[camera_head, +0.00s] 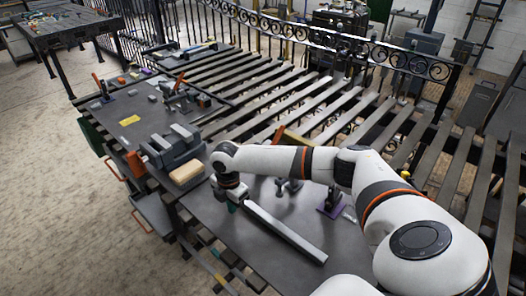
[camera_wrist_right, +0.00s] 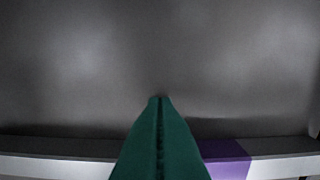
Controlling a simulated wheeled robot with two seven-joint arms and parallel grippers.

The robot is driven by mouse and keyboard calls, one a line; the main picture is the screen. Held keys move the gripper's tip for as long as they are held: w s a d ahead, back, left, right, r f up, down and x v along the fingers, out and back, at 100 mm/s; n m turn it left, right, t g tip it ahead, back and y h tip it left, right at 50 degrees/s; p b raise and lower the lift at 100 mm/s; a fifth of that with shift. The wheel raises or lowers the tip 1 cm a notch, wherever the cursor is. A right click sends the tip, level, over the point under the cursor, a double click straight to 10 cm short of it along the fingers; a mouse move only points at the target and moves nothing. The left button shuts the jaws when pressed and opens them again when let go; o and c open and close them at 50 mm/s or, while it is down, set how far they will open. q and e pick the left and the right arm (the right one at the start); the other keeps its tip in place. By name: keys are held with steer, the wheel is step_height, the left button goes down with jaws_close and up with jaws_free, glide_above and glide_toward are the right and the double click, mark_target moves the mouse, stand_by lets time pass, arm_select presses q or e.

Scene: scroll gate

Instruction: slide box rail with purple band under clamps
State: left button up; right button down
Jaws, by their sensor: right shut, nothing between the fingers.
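The box rail (camera_head: 287,232) is a long grey bar lying on the dark metal table, slanting from my right gripper to the lower right. In the right wrist view the rail (camera_wrist_right: 65,165) crosses the bottom edge, with a purple band (camera_wrist_right: 228,160) just right of the fingers. I cannot make out the band in the head view. My right gripper (camera_head: 232,207) is at the rail's left end; its green fingers (camera_wrist_right: 160,98) are shut and empty, beside or over the rail; contact is unclear. A toggle clamp (camera_head: 333,200) stands on a purple base behind the rail. Another clamp (camera_head: 290,184) is partly hidden behind my arm.
A grey vise (camera_head: 172,148) and a wooden block (camera_head: 187,172) sit left of my gripper. A slatted rack (camera_head: 290,90) and a scroll gate (camera_head: 300,35) lie behind. The tabletop (camera_head: 240,240) in front of the rail is clear.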

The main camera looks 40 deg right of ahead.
steer(key=shift+w+d, duration=0.2)
steer(key=shift+d, duration=2.45)
steer(key=shift+a, duration=0.1)
steer(key=shift+s+a+p, duration=0.1)
steer(key=shift+a+p, duration=0.7)
steer(key=shift+a, duration=0.35)
step_height(320, 180, up, 8)
steer(key=p, duration=0.8)
